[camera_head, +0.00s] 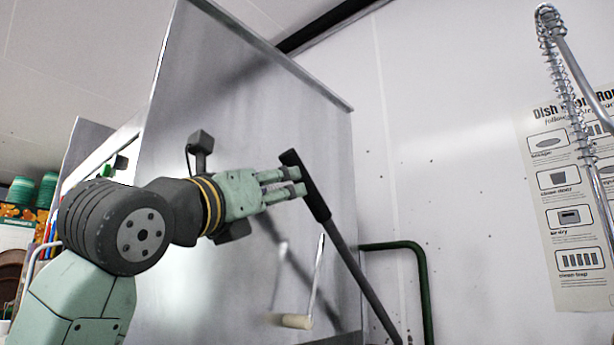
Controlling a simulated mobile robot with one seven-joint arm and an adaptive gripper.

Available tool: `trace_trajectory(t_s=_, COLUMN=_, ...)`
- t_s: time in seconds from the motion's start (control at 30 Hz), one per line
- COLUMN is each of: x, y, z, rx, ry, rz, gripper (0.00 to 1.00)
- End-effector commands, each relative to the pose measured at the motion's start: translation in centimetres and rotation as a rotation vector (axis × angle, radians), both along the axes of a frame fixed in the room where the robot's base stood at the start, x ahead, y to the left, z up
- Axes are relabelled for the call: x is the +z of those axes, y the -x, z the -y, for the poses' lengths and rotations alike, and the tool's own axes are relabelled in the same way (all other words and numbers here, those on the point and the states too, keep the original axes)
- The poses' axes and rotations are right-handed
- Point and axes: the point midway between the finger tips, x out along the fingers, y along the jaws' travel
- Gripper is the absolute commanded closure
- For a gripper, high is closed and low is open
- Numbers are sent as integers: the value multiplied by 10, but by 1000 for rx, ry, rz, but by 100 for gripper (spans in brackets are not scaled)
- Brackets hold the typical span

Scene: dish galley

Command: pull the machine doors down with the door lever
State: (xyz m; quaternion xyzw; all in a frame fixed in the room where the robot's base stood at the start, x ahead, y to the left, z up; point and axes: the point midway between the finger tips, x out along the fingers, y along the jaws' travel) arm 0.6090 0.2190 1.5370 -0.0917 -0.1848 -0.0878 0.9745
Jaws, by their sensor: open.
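The dish machine (250,90) is a tall steel box filling the middle of the view. The door lever (318,205) is a dark bar with a thick black grip at its upper end. It slants from upper left to lower right in front of the machine, and its lower end runs out of view. My gripper (301,182) is open, pale green, and reaches in from the left. Its fingertips are at the lever's black grip, just below its top end. I cannot tell whether they touch it or stand a little short of it.
A thin rod with a pale cylindrical handle (297,321) hangs below my gripper. A dark green pipe (424,285) bends along the wall at right. A coiled spray hose (556,60) and a poster (568,200) are far right. Green cups (47,188) stand far left.

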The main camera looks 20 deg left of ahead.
Motion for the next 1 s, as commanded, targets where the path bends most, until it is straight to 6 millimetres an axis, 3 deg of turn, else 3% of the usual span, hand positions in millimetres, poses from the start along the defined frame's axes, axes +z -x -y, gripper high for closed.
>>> trace_trajectory(t_s=0.3, x=26, y=-56, z=10, rx=-7, ry=1, rz=0, gripper=54)
trace_trajectory(t_s=0.5, x=35, y=-80, z=13, rx=-7, ry=2, rz=1, gripper=54)
trace_trajectory(t_s=0.9, x=36, y=-88, z=15, rx=-6, ry=0, rz=2, gripper=54)
trace_trajectory(t_s=1.0, x=36, y=-88, z=15, rx=-6, ry=0, rz=2, gripper=59)
